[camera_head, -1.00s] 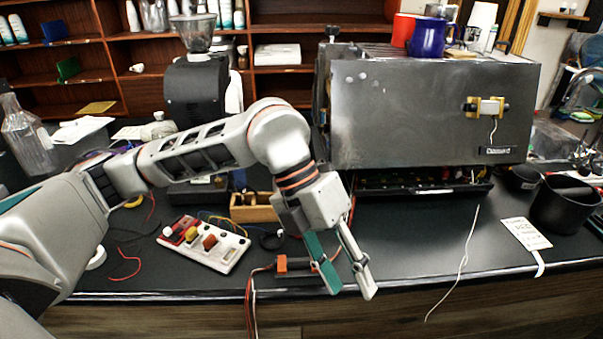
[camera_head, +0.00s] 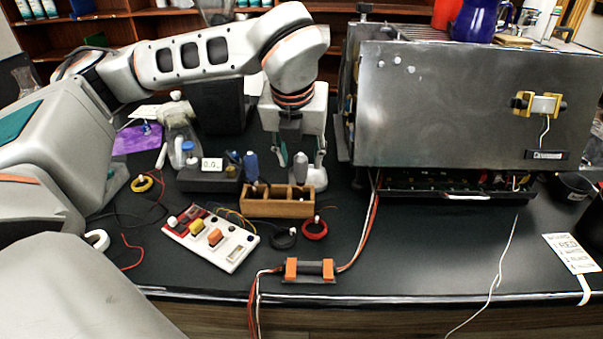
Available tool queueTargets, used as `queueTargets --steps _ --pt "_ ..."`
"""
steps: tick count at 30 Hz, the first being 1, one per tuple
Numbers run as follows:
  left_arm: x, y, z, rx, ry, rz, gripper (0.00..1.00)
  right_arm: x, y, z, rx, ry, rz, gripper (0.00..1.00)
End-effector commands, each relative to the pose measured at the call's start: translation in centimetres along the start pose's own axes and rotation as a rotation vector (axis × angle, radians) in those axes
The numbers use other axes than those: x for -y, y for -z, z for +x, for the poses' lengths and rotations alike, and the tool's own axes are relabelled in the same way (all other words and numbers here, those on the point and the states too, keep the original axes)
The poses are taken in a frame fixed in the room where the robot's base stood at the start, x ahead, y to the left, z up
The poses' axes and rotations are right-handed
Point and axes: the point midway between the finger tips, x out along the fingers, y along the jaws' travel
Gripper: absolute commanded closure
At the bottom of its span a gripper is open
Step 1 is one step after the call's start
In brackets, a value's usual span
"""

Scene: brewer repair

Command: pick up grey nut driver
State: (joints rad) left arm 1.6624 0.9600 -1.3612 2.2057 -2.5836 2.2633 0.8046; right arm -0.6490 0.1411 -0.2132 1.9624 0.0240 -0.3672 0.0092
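The grey nut driver (camera_head: 300,167) stands upright in a wooden block (camera_head: 277,208), its grey handle showing above the block. My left gripper (camera_head: 301,172) points down from above at the block. Its fingers are apart, with the grey handle showing between them in the picture. I cannot tell whether either finger touches the handle. The driver's lower part is hidden in the block. A blue-handled tool (camera_head: 251,166) stands to its left. My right gripper is out of view.
The metal brewer (camera_head: 440,105) stands close on the right. A black device with a small display (camera_head: 212,164) is behind left. A white switch box (camera_head: 211,238), a red wire coil (camera_head: 314,229) and an orange-ended part (camera_head: 309,269) lie in front. The counter's front right is mostly clear.

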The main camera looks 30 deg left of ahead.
Motion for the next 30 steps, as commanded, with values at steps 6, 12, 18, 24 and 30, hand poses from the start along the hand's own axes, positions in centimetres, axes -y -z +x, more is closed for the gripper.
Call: queueTargets --steps 6,12,18,24,30 --pt "-0.3 -0.2 3.2 -0.004 -0.001 0.001 0.61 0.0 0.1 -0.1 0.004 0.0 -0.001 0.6" --pt "-0.2 -0.2 4.4 -0.001 0.0 0.0 0.61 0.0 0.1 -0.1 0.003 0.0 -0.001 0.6" --pt "-0.2 -0.2 4.4 -0.001 0.001 0.0 0.66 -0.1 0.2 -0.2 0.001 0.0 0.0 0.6" --pt "-0.2 -0.2 4.4 -0.001 0.001 0.001 1.0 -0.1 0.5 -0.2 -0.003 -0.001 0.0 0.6" --pt "-0.2 -0.2 4.3 -0.001 0.001 0.001 1.0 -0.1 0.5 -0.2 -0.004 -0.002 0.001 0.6"
